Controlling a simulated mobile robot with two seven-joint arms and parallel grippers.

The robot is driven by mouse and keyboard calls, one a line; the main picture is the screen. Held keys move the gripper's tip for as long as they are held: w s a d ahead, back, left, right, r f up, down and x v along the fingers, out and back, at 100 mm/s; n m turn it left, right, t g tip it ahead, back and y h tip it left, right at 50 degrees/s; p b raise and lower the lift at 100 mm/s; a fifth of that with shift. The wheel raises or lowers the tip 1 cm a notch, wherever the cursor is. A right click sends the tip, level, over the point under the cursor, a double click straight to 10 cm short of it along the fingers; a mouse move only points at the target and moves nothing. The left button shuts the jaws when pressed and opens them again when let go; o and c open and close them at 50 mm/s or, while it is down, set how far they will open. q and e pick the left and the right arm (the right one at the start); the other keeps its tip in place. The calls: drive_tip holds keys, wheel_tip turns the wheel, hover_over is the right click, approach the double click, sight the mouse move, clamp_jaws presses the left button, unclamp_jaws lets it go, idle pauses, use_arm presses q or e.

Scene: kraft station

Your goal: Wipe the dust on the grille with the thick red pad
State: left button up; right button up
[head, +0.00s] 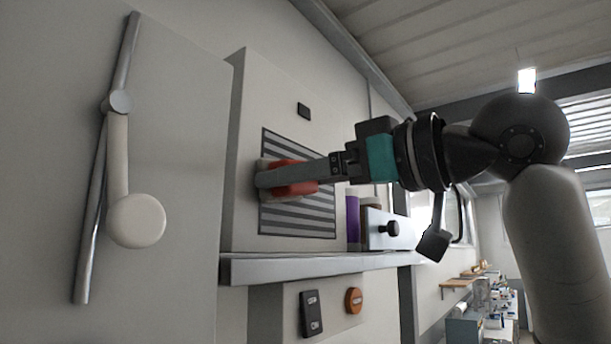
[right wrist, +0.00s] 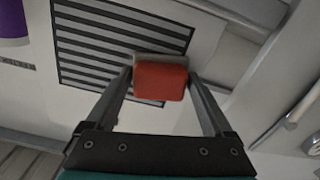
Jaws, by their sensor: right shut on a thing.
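The grille (head: 297,219) is a dark panel with light slats on the front of a pale cabinet; it also shows in the right wrist view (right wrist: 85,45). My right gripper (head: 268,180) is shut on the thick red pad (head: 298,187), with one finger on each side of it. In the right wrist view the pad (right wrist: 160,82) sits between the fingertips, its grey-beige face toward the panel. The pad is at the grille's left edge in the head view; I cannot tell whether it touches. No dust can be made out. My left gripper is not in view.
A shelf ledge (head: 300,267) runs under the cabinet. A purple container (head: 353,218) and a white box with a black knob (head: 388,229) stand right of the grille. A metal rail with a round-headed arm (head: 136,220) is at the left. Switches (head: 311,313) sit below the ledge.

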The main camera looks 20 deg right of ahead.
sight(317, 184)
drive_tip(key=shift+w+a, duration=0.15)
drive_tip(key=shift+w, duration=0.05)
drive_tip(key=shift+w+d, duration=0.6)
drive_tip(key=shift+d, duration=0.25)
drive_tip(key=shift+w+d, duration=0.55)
drive_tip(key=shift+d, duration=0.25)
drive_tip(key=shift+w+a, duration=0.1)
drive_tip(key=shift+s+a, duration=0.6)
drive_tip(key=shift+a, duration=0.2)
drive_tip(key=shift+s+a, duration=0.6)
drive_tip(key=shift+a, duration=0.2)
drive_tip(key=shift+b+v, duration=0.4)
drive_tip(key=shift+v, duration=2.5)
